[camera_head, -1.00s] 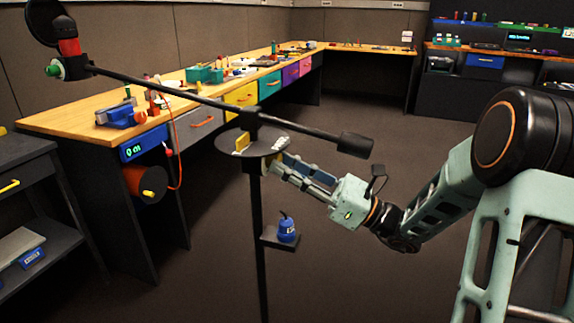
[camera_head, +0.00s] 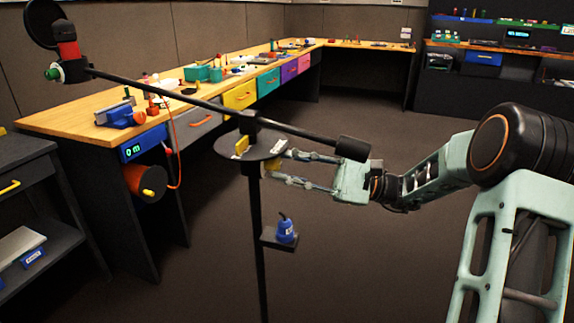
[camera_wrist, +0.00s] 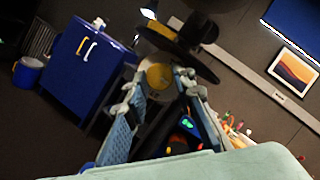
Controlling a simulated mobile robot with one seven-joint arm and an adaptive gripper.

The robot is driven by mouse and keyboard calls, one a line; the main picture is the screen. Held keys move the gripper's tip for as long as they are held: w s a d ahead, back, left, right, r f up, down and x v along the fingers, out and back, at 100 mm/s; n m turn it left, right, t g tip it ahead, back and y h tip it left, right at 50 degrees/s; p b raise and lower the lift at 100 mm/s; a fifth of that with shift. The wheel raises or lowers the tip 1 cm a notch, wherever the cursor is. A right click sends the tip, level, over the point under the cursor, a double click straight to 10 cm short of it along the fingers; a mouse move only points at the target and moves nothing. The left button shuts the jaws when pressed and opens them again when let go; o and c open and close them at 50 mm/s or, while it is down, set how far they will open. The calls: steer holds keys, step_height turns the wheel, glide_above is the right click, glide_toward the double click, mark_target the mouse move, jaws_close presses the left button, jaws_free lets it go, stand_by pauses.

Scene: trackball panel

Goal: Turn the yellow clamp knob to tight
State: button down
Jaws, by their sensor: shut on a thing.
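The yellow clamp knob (camera_head: 272,163) sticks out from the dark stand just under the round plate (camera_head: 228,149). In the wrist view the knob (camera_wrist: 158,76) shows as a round yellow face between my fingertips. My gripper (camera_head: 280,167) reaches in from the right with one finger above the knob and one below. It is shut on the knob; the fingers partly hide it. A yellow piece (camera_head: 242,145) stands on the plate's left side and white marks (camera_head: 278,146) lie on its right; I cannot read them.
A long black boom (camera_head: 190,97) crosses above the plate, its dark weight (camera_head: 353,148) close above my gripper. A small shelf (camera_head: 279,240) on the post holds a blue bottle (camera_head: 286,230).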

steer(key=shift+n, duration=0.7)
steer(key=shift+g+h, duration=0.3)
steer(key=shift+g, duration=0.1)
steer(key=c, duration=1.9)
jaws_free()
steer(key=v, duration=1.2)
steer(key=shift+o, duration=0.7)
steer(key=shift+d, duration=0.1)
